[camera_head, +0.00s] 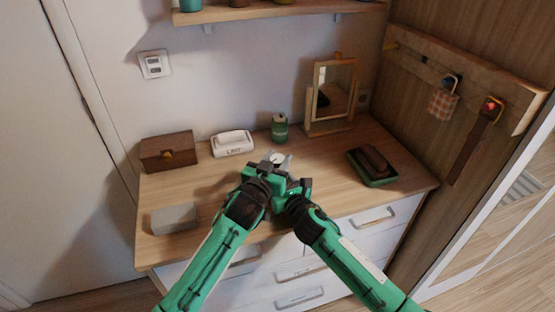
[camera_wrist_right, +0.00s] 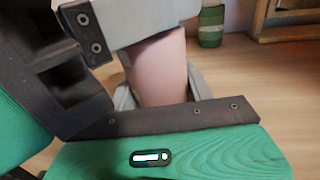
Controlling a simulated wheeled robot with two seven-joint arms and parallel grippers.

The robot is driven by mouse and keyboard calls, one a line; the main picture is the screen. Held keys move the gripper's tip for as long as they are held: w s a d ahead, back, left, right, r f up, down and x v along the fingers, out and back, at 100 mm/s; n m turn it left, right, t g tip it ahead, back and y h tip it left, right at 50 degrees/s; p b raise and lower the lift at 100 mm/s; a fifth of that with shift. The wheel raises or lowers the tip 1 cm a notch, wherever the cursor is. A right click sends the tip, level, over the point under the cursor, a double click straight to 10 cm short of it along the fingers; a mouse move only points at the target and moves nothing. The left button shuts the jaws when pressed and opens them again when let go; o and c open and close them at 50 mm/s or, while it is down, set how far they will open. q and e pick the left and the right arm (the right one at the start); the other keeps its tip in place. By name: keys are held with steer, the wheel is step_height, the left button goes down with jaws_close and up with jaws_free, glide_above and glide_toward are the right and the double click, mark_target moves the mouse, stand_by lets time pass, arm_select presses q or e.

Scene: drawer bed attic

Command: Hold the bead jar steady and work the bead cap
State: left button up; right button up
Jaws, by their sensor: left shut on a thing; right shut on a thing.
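The bead jar (camera_wrist_right: 158,72) shows as a smooth pinkish cylinder in the right wrist view, upright or nearly so. My right gripper (camera_wrist_right: 160,92) is shut on it, with grey fingers on both sides. My left gripper (camera_head: 271,159) comes across at the jar's upper end and its grey finger hides the top there. The left gripper appears shut on the bead cap (camera_head: 279,158), a pale round top between the fingers in the head view. The seam between cap and jar is hidden. Both grippers are close together above the desk's front.
On the wooden desk (camera_head: 230,180) stand a brown box (camera_head: 168,152), a white labelled container (camera_head: 232,144), a green canister (camera_head: 279,128), a mirror (camera_head: 333,92), a green tray (camera_head: 373,181) with a brown item, and a grey block (camera_head: 174,218). Bare desk lies right of the grippers.

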arm_select(q)
steer(key=shift+r, duration=0.1)
steer(key=o, duration=1)
steer(key=v, duration=1.2)
